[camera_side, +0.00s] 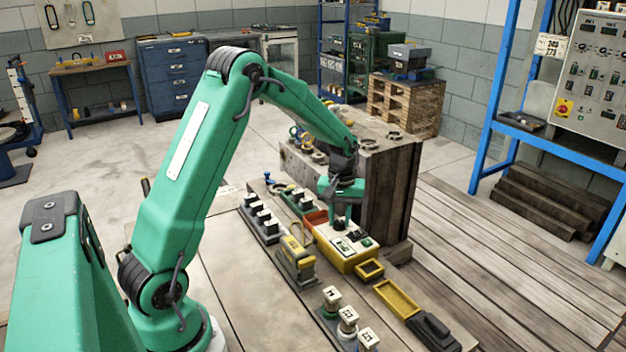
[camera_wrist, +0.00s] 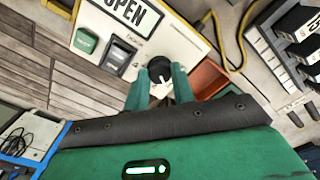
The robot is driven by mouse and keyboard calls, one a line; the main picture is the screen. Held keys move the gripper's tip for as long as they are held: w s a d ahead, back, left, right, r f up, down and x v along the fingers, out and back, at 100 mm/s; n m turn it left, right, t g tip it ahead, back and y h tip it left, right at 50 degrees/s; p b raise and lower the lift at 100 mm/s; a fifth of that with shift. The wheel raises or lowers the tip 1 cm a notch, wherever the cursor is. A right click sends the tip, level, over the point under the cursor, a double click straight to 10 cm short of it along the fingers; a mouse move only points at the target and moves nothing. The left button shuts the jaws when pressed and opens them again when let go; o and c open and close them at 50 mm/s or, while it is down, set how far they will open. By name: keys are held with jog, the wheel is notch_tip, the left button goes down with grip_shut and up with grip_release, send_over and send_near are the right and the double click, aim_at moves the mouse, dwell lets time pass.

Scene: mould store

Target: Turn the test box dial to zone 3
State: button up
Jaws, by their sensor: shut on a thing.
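The test box (camera_side: 338,258) is yellow with a cream top panel and stands on the bench below my arm. In the wrist view its cream panel (camera_wrist: 187,42) carries a black round dial (camera_wrist: 160,66), a framed label reading OPEN (camera_wrist: 122,10), a green switch (camera_wrist: 86,41) and a dark switch (camera_wrist: 118,54). My gripper (camera_wrist: 159,82) points down at the panel, its two green fingers shut on the dial, one on each side. In the side view my gripper (camera_side: 341,222) stands over the box and hides the dial.
Yellow trays (camera_side: 397,299) and a black item (camera_side: 434,331) lie right of the box. Labelled blocks (camera_side: 348,318) stand in front, more (camera_side: 262,220) to the left with a yellow-grey device (camera_side: 296,260). A wooden crate (camera_side: 385,190) rises close behind.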

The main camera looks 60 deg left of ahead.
jog(key=shift+m, duration=0.4)
jog(key=m, duration=0.3)
jog(key=shift+m, duration=0.3)
jog(key=m, duration=0.3)
jog(key=shift+m, duration=0.3)
jog(key=m, duration=0.3)
jog(key=shift+m, duration=2.3)
jog(key=o, duration=1)
